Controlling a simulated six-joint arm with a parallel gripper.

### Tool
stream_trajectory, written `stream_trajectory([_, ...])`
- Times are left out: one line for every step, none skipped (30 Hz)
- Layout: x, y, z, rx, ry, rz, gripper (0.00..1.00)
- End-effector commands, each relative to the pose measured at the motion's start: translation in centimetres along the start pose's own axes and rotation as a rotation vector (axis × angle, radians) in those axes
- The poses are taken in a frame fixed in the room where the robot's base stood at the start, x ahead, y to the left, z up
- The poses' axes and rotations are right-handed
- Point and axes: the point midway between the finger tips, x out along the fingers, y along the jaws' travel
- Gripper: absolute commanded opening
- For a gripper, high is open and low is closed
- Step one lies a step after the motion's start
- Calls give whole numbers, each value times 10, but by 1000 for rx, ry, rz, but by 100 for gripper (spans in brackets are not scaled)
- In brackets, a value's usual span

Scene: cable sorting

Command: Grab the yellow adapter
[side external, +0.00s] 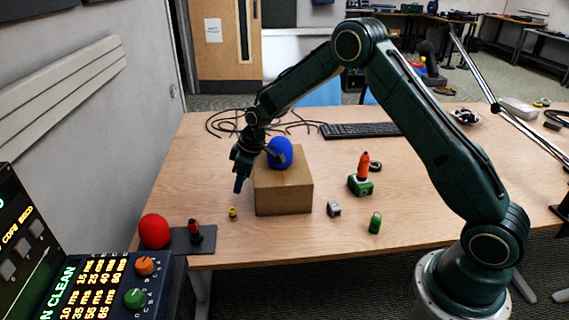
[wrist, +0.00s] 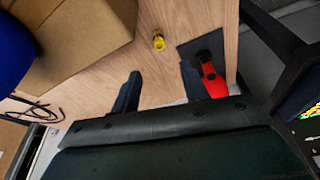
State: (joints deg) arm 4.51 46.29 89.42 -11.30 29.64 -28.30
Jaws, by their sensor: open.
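The yellow adapter (side external: 233,213) is a small yellow piece lying on the wooden table, just left of the cardboard box in the side view. In the wrist view the yellow adapter (wrist: 158,41) lies beyond my fingertips, roughly between their lines and apart from them. My gripper (side external: 240,184) hangs above the table with its fingers pointing down, at the box's left side. In the wrist view my gripper (wrist: 158,74) has its two dark fingers spread with nothing between them.
The cardboard box (side external: 283,194) carries a blue ball (side external: 280,152). A dark mat (side external: 205,241) holds a red and black item (side external: 195,231), with a red ball (side external: 155,231) beside it. A grey block (side external: 334,209) and green pieces stand right of the box.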

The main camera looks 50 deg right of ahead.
Motion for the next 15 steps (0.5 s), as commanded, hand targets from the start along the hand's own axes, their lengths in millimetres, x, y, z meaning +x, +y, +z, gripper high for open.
stream_trajectory([0,0,0,0,0,0,45])
stream_trajectory([1,0,0,0,0,0,45])
stream_trajectory([2,0,0,0,0,0,45])
stream_trajectory([4,0,0,0,-1,0,45])
stream_trajectory([5,0,0,0,-1,-1,45])
stream_trajectory([8,0,0,0,-1,-1,45])
stream_trajectory([10,0,0,0,0,0,45])
stream_trajectory([13,0,0,0,0,0,45])
stream_trajectory([18,0,0,0,0,0,45])
stream_trajectory([22,0,0,0,-1,-1,45])
stream_trajectory([25,0,0,0,-1,-1,45])
stream_trajectory([31,0,1,0,-2,-1,45])
stream_trajectory([35,0,1,0,-2,-2,45])
stream_trajectory([40,0,0,0,-1,-1,45])
stream_trajectory([45,0,0,0,-1,-1,45])
